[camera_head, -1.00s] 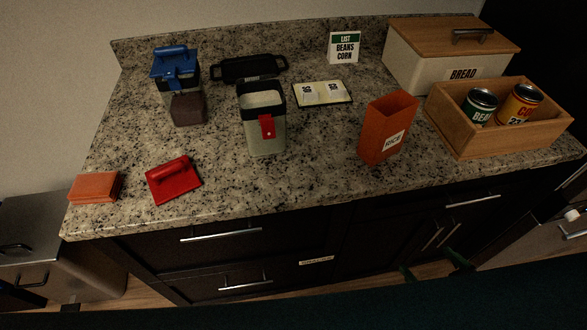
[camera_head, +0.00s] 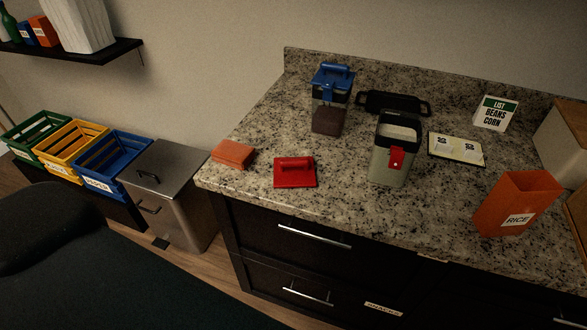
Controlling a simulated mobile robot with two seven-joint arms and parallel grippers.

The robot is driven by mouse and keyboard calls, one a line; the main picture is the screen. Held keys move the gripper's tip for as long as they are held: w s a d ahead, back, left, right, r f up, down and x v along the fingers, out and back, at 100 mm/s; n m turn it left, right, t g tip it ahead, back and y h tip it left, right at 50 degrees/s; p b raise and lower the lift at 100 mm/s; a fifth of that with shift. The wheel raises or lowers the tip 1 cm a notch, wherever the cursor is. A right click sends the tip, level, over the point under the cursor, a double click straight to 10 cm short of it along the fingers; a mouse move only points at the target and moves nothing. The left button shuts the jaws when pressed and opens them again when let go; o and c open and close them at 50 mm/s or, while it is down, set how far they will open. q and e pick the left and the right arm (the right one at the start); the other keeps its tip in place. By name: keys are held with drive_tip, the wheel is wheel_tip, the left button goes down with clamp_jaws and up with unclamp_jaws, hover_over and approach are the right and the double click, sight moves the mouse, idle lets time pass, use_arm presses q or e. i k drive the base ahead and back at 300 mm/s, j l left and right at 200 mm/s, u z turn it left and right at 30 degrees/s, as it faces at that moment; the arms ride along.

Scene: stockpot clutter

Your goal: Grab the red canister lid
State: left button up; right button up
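The red canister lid (camera_head: 295,173) lies on the granite counter near its front edge, with its bar handle facing up. The open canister (camera_head: 393,152) with a black rim and a red latch stands to the right of the lid. Its inside looks pale. Neither of my grippers shows in the head view. A dark rounded shape at the lower left may be part of my own body.
An orange block (camera_head: 233,154) lies just left of the lid. A blue-lidded canister (camera_head: 331,99), a black tray (camera_head: 393,103) and an orange rice box (camera_head: 515,203) share the counter (camera_head: 350,204). A steel bin (camera_head: 166,188) and several coloured crates stand left.

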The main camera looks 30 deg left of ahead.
sight(288, 171)
drive_tip(key=j+z, duration=0.15)
drive_tip(key=j, duration=0.3)
drive_tip(key=j+z, duration=0.2)
drive_tip(key=j, duration=0.3)
drive_tip(key=k+j+z, duration=0.15)
drive_tip(key=j, duration=0.3)
drive_tip(key=k+j+z, duration=0.2)
drive_tip(key=j, duration=0.25)
drive_tip(key=j+z, duration=0.15)
drive_tip(key=j, duration=0.3)
drive_tip(key=k+j+z, duration=0.15)
drive_tip(key=j, duration=0.25)
